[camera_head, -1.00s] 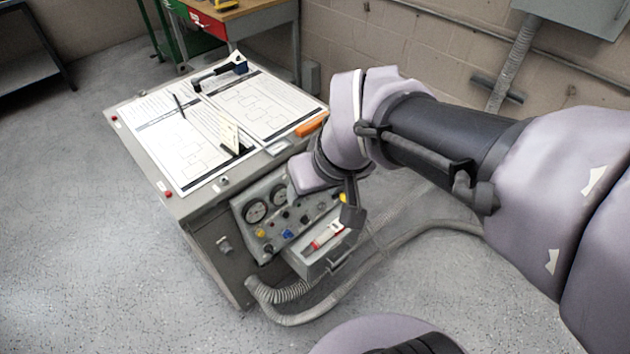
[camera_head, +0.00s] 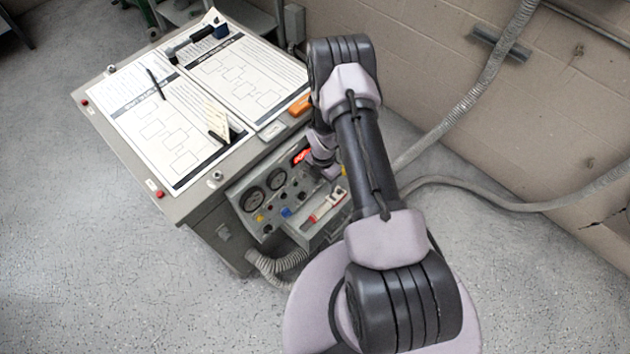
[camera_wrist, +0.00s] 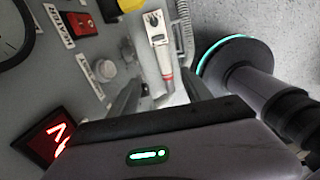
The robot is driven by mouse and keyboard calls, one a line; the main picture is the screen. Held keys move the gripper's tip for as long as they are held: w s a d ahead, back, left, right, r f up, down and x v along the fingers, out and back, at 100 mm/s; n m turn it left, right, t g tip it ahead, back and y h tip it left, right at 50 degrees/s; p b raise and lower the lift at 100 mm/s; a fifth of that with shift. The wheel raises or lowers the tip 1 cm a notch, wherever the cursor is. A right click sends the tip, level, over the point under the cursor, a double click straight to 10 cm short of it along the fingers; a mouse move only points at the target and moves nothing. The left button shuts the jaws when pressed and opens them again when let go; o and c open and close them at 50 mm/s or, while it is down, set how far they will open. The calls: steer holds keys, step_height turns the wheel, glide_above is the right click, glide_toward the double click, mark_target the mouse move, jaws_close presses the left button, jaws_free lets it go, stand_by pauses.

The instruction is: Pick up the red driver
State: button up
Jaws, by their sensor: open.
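The red driver (camera_head: 327,205), a slim tool showing red and white, lies on the small grey shelf or drawer (camera_head: 330,232) at the front of the cabinet. In the wrist view the driver (camera_wrist: 160,48) lies beyond the fingertips, in line with the gap between them. My gripper (camera_wrist: 165,88) is open, with dark fingers spread and nothing seen between them. In the head view my arm mostly hides the gripper, which is near the control panel above the driver.
The sloped panel (camera_head: 265,212) carries gauges, knobs and a red lit display (camera_head: 300,156). The cabinet top (camera_head: 115,150) holds paper sheets, a pen, a small upright card and an orange item (camera_head: 300,105). A ribbed hose (camera_head: 275,265) runs below the drawer. Grey floor lies left.

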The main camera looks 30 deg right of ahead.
steer(key=b, duration=0.5)
glide_above(323, 207)
step_height(323, 207, down, 12)
steer(key=shift+d+f, duration=0.1)
steer(key=shift+d, duration=0.05)
steer(key=f+b, duration=0.1)
steer(key=f, duration=0.1)
steer(key=f+b, duration=0.1)
steer(key=f, duration=0.2)
steer(key=shift+s+a+f, duration=0.1)
steer(key=shift+a+f, duration=0.1)
steer(key=shift+f, duration=0.1)
steer(key=shift+r, duration=0.2)
steer(key=shift+c, duration=0.3)
jaws_close()
